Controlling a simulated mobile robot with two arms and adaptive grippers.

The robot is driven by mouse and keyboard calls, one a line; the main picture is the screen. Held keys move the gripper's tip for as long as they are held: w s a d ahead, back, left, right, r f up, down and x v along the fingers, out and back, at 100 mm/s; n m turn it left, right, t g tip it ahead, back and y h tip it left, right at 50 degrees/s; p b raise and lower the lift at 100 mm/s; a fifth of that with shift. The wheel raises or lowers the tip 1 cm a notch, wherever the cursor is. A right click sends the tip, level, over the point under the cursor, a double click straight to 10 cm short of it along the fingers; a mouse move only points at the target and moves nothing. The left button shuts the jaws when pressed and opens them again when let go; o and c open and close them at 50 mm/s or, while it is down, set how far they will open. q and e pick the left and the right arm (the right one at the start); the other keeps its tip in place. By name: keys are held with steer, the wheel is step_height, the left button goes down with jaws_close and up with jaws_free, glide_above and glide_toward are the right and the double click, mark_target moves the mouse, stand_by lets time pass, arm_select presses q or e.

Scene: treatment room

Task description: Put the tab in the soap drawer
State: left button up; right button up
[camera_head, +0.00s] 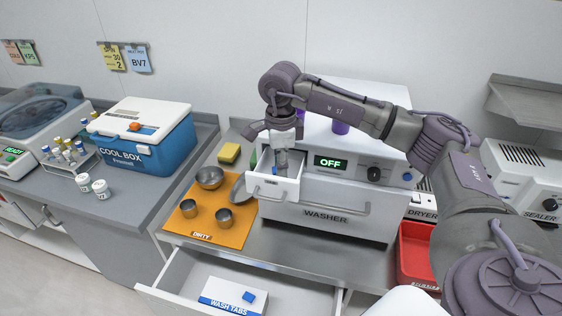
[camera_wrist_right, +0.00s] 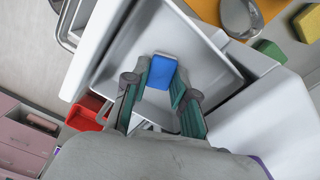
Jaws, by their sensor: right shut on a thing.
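The blue tab (camera_wrist_right: 160,72) is between the fingertips of my right gripper (camera_wrist_right: 162,88), which is shut on it. The white soap drawer (camera_head: 277,188) is pulled out of the washer (camera_head: 325,200). My right gripper (camera_head: 281,163) points down into the drawer from above. In the wrist view the tab is inside the outline of the drawer walls (camera_wrist_right: 118,62); I cannot tell whether it touches the drawer floor. In the head view a small bit of blue shows at the fingertips. My left gripper is in neither view.
Left of the drawer, an orange mat (camera_head: 212,236) holds metal bowls and cups. A yellow sponge (camera_head: 229,153) lies behind it. Below, an open counter drawer (camera_head: 185,285) holds a WASH TABS box (camera_head: 232,296) with another blue tab on top. A red bin (camera_head: 415,250) stands right of the washer.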

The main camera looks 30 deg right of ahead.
steer(key=shift+f, duration=0.2)
steer(key=o, duration=0.8)
steer(key=shift+r, duration=0.15)
steer(key=shift+r, duration=0.2)
step_height(320, 180, up, 6)
steer(key=b, duration=0.3)
steer(key=shift+w+r, duration=0.1)
steer(key=shift+r, duration=2.8)
